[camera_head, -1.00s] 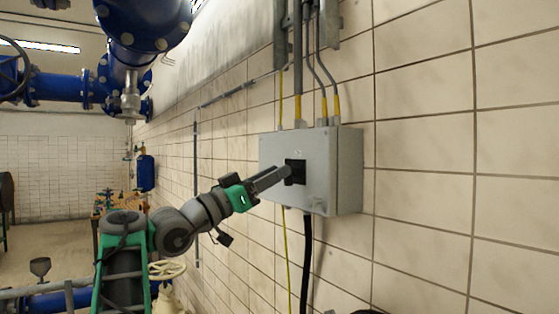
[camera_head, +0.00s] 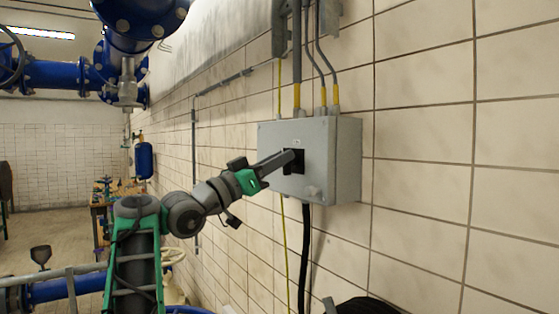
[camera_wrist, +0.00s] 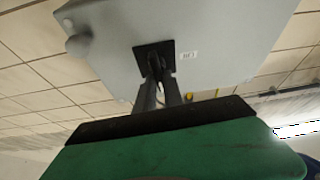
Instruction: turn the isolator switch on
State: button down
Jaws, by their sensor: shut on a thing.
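The isolator switch is a grey wall box (camera_head: 330,150) with a black square plate and handle (camera_head: 299,168) on its front face. My gripper (camera_head: 290,158) reaches the handle from the left, its fingers against the black plate. In the wrist view the box (camera_wrist: 110,50) fills the top, and my gripper (camera_wrist: 158,72) has its two fingers closed around the dark handle at the black plate (camera_wrist: 166,50). The handle is mostly hidden between the fingertips, so its exact angle is hard to tell. A small white label (camera_wrist: 187,55) sits beside the plate.
Conduits (camera_head: 297,60) enter the box from above, and a black cable (camera_head: 305,250) hangs below it. The tiled wall (camera_head: 430,150) right of the box is clear. A dark round object (camera_head: 367,307) shows at the bottom.

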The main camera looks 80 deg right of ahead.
jog(key=shift+f, duration=0.2)
jog(key=shift+m+y, duration=0.4)
jog(key=shift+m, duration=0.4)
jog(key=c, duration=1.5)
grip_release()
jog(key=shift+d, duration=0.1)
jog(key=shift+r, duration=0.1)
